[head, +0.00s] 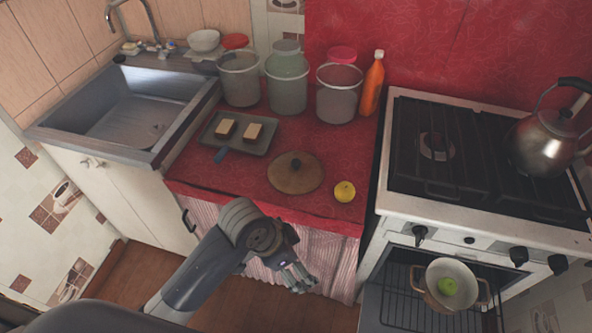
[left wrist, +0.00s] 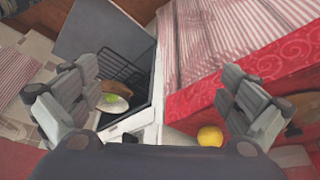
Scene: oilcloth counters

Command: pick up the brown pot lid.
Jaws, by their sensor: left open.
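The brown pot lid (head: 296,173) lies flat on the red counter with its dark knob up, near the front edge. In the left wrist view a brown part of it shows at the right edge (left wrist: 303,118), partly hidden by a finger. My left gripper (head: 300,281) is in front of the counter, below its edge, apart from the lid. Its fingers stand wide apart in the left wrist view (left wrist: 155,105), with nothing between them held. My right gripper is not in view.
A yellow fruit (head: 345,191) sits right of the lid. A grey tray (head: 237,133) with two food pieces lies behind left. Several canisters and an orange bottle (head: 372,84) stand at the back. The oven door is open, with a pot (head: 437,300) holding a green fruit.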

